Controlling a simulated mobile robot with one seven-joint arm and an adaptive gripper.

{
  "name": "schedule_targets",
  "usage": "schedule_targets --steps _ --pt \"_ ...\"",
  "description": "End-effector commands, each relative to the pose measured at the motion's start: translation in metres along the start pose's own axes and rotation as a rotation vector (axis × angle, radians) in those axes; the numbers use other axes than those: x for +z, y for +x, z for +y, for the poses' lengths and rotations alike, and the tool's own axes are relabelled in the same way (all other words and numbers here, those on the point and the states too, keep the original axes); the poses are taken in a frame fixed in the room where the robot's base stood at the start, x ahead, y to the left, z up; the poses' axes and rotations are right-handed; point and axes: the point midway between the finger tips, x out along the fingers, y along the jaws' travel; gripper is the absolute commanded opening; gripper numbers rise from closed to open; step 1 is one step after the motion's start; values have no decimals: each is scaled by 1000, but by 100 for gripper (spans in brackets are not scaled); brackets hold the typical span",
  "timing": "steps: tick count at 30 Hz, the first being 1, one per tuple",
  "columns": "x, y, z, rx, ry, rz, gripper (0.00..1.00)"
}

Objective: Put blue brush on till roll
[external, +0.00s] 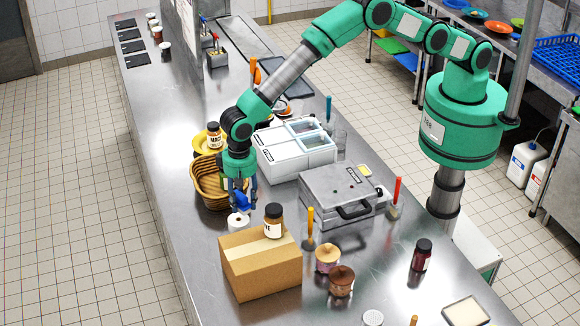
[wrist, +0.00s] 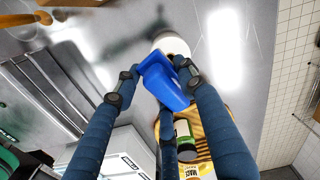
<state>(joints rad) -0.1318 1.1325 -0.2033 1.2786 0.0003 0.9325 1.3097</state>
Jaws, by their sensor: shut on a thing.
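My gripper (external: 241,190) points down over the steel counter, with its fingers shut on the blue brush (external: 243,203). In the wrist view the brush (wrist: 165,80) shows as a blue block between the two fingertips (wrist: 160,82). In the wrist view the till roll (wrist: 172,43) is partly hidden behind the brush. I cannot tell whether brush and roll touch.
A cardboard box (external: 262,274) with a jar (external: 273,221) on it stands close by on the right. A wicker basket (external: 208,188) is just behind on the left. A white appliance (external: 290,157) and a grey press (external: 340,190) stand behind to the right.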

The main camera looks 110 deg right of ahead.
Motion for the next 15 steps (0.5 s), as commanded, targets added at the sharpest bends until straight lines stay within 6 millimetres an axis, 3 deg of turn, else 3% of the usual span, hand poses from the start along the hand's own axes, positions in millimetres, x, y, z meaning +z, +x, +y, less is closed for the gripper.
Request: schedule_targets --steps 15 --pt "-3 1 -10 0 0 0 13"
